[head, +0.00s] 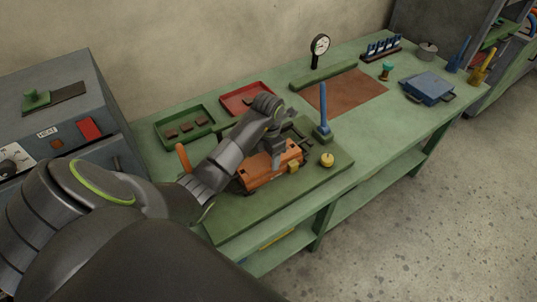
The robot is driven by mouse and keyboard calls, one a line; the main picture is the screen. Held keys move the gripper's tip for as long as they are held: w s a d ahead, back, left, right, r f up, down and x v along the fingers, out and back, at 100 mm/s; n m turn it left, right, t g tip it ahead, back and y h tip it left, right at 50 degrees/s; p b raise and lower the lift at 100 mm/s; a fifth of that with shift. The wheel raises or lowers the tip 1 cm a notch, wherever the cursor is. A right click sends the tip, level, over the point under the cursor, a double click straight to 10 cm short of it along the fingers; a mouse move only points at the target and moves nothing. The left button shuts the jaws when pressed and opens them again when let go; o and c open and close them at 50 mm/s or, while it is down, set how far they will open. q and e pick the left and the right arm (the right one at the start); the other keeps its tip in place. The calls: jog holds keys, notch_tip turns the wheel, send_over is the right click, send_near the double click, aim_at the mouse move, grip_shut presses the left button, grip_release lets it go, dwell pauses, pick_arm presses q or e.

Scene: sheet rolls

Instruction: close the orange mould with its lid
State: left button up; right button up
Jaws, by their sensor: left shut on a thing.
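The orange mould (262,176) sits on the green board at the near edge of the bench, with a yellow latch (293,166) on its near side. My left gripper (277,158) points down over the mould and is shut on what looks like its orange lid. The exact grip is small and partly hidden by the jaws. The lid appears at or very close to the mould's top; whether it is fully seated I cannot tell. My right gripper is out of view.
A blue upright handle (323,110) and a yellow knob (327,160) stand just right of the mould. An orange handle (183,158) stands to its left. Green (170,133) and red (233,105) trays lie behind. A grey heater box (60,110) is at left.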

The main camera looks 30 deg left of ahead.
pick_arm(q)
jog(key=o, duration=1.7)
jog(key=shift+r, duration=0.1)
jog(key=shift+c, duration=0.2)
jog(key=shift+r, duration=0.4)
notch_tip(320, 180, up, 6)
jog(key=shift+f, duration=0.2)
notch_tip(320, 180, up, 11)
jog(key=p, duration=1.1)
jog(key=shift+p, duration=0.3)
